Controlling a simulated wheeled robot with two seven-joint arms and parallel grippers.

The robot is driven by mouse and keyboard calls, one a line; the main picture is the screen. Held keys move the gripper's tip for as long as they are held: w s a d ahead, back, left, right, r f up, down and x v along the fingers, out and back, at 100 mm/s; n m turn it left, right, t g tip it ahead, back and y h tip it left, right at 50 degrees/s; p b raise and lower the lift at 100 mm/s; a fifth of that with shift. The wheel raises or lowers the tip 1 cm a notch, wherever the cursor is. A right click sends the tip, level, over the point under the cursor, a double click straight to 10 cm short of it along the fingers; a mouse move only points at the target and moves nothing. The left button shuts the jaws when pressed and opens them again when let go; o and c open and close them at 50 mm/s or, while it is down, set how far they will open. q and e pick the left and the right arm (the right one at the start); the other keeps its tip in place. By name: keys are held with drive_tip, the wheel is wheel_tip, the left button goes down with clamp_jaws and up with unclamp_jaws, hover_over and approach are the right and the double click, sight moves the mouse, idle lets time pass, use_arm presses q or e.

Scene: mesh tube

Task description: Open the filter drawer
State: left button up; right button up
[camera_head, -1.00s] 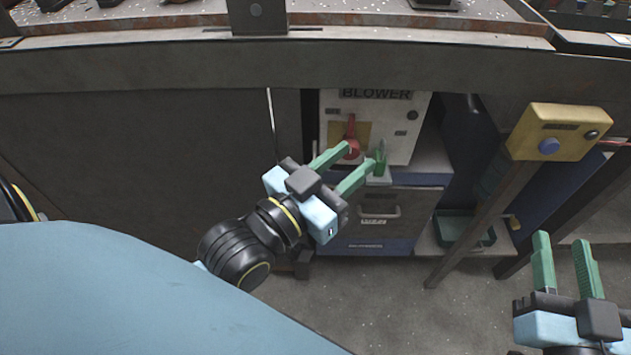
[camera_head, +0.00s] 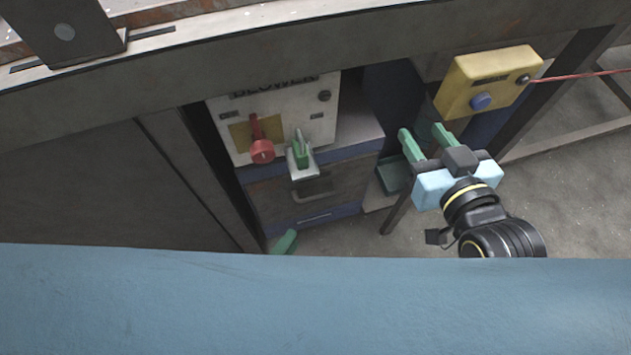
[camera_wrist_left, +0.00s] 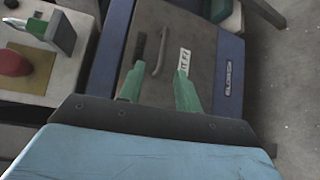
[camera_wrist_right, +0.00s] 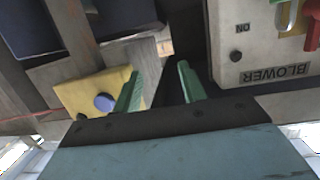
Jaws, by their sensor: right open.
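The filter drawer (camera_head: 268,205) is a dark grey front with a blue border, low in the blower cabinet. It looks shut. Its bar handle (camera_head: 318,190) shows, also in the left wrist view (camera_wrist_left: 158,55). A green fingertip of my left gripper (camera_head: 285,242) shows below the drawer; the rest is hidden by my blue body. In the left wrist view my left gripper (camera_wrist_left: 160,90) is open and empty, fingers spread, with the handle ahead between them. My right gripper (camera_head: 422,136) is open and empty, right of the cabinet; its spread fingers show in the right wrist view (camera_wrist_right: 158,80).
A yellow box with a blue button (camera_head: 481,101) stands on a post at the right. A metal table edge (camera_head: 300,45) overhangs the cabinet.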

sight(316, 200)
use_arm(q)
drive_tip(key=b+x, duration=0.1)
drive_tip(key=x, duration=0.3)
drive_tip(key=b+x, duration=0.1)
drive_tip(key=x, duration=0.3)
drive_tip(key=f+b+x, duration=0.1)
drive_tip(key=x, duration=0.3)
drive_tip(key=shift+w+a+f+b, duration=0.15)
drive_tip(key=shift+w+b, duration=0.25)
drive_tip(key=shift+w, duration=0.05)
use_arm(e)
wheel_tip(316, 200, up, 12)
drive_tip(key=s+a+t+y, duration=0.1)
drive_tip(key=t+y, duration=0.2)
drive_tip(key=t, duration=0.5)
drive_tip(key=shift+s+a+t, duration=0.25)
drive_tip(key=shift+s+t, duration=0.05)
drive_tip(key=shift+s, duration=0.1)
drive_tip(key=shift+f, duration=0.1)
use_arm(q)
clamp_jaws()
